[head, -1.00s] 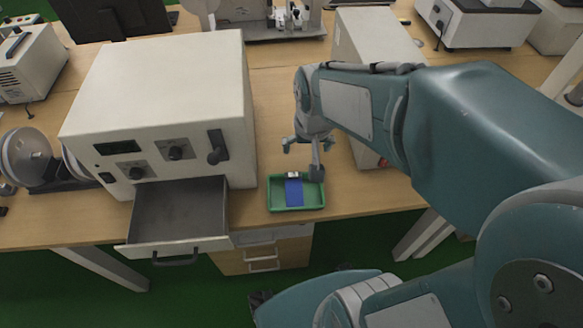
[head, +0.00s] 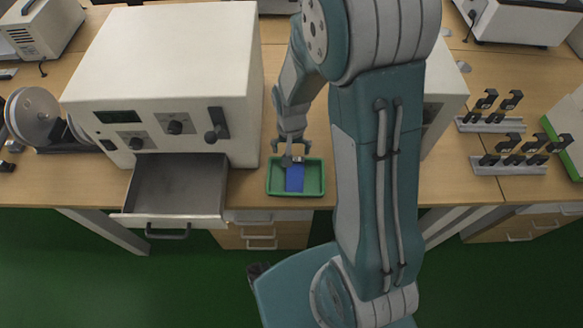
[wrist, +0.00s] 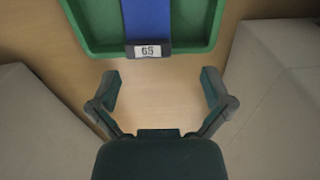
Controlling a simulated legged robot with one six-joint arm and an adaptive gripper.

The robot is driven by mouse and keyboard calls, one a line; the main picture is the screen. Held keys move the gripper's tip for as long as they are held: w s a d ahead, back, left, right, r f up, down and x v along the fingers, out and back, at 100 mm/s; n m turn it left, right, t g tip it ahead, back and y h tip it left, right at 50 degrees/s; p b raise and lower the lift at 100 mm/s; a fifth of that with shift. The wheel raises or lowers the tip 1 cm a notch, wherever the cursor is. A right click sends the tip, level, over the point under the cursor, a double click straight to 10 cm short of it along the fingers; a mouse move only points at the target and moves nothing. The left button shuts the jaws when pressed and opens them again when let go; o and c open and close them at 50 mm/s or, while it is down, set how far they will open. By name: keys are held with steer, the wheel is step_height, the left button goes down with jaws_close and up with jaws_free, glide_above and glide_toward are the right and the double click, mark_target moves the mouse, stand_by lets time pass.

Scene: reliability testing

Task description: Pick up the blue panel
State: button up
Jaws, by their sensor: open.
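The blue panel (head: 295,178) lies in a green tray (head: 313,191) on the wooden bench. In the wrist view the blue panel (wrist: 147,20) runs up out of the picture, and its dark end with a white label reading "65" (wrist: 148,51) lies at the tray's near wall. My gripper (head: 292,155) is over the tray's back edge in the head view. In the wrist view my gripper (wrist: 159,82) is open, with its two fingers spread and nothing between them. The fingertips are apart from the panel's labelled end.
A white instrument box (head: 165,75) with an open, empty drawer (head: 178,188) stands left of the tray. Another light box (head: 444,95) stands to the right, partly hidden by my arm. Black clamp racks (head: 505,140) stand farther right.

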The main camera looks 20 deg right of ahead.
mark_target(298, 158)
steer(key=f, duration=0.1)
steer(key=d+f, duration=0.1)
steer(key=f, duration=0.1)
steer(key=d+f, duration=0.1)
steer(key=f, duration=0.1)
steer(key=shift+s, duration=0.3)
steer(key=shift+a+f, duration=0.25)
steer(key=shift+a, duration=0.45)
steer(key=shift+c, duration=0.8)
steer(key=c, duration=0.5)
steer(key=shift+s+d, duration=0.1)
steer(key=shift+d, duration=0.25)
steer(key=shift+c, duration=1)
